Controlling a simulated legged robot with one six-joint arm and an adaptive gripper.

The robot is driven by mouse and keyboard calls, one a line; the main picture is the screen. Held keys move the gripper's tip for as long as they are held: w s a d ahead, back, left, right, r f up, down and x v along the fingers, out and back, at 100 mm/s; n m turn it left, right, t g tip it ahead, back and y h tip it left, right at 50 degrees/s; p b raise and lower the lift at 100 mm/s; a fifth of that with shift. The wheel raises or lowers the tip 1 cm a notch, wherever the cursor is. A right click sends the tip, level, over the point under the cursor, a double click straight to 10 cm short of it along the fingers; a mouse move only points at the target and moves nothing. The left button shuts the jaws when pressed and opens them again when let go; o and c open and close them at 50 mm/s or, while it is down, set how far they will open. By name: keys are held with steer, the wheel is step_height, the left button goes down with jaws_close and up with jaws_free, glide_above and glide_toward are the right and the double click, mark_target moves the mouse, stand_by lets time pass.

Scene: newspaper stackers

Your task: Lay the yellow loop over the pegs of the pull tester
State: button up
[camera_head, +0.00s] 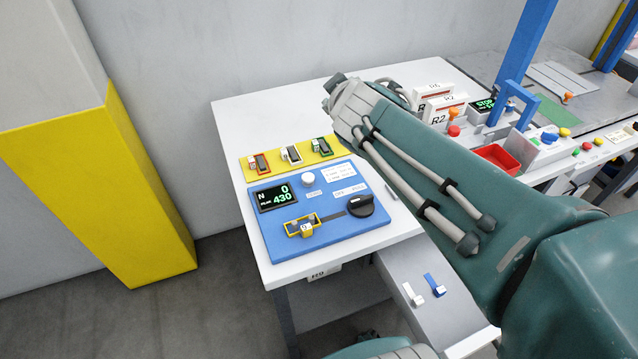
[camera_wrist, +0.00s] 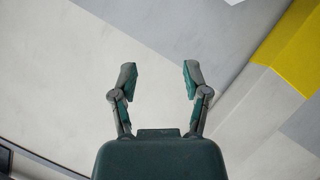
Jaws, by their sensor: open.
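The pull tester (camera_head: 325,248) is a blue panel on the white table, with a display reading N 0 and 430, a white button and a black knob. The pegs are too small to make out clearly. My gripper (camera_wrist: 160,78) is open and empty in the wrist view, facing the wall. In the head view my arm's end is raised beyond and right of the tester, well apart from the loop.
A yellow tray (camera_head: 248,171) behind the tester holds red, white and green loops. A yellow and grey pillar (camera_head: 100,180) stands left. To the right are white R2 boxes (camera_head: 437,114), a red bin (camera_head: 499,158) and a blue frame. The table's left margin is clear.

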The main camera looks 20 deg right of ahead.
steer(key=s+a+f+m+g+y, duration=0.1)
steer(key=s+a+f+m+g, duration=0.1)
steer(key=s, duration=0.6)
steer(key=s+a+f+m+g+y, duration=0.2)
steer(key=s+a+f+g, duration=0.3)
steer(key=s, duration=0.4)
step_height(320, 180, down, 2)
steer(key=shift+a+f, duration=0.25)
steer(key=shift+a, duration=0.25)
steer(key=shift+s, duration=0.1)
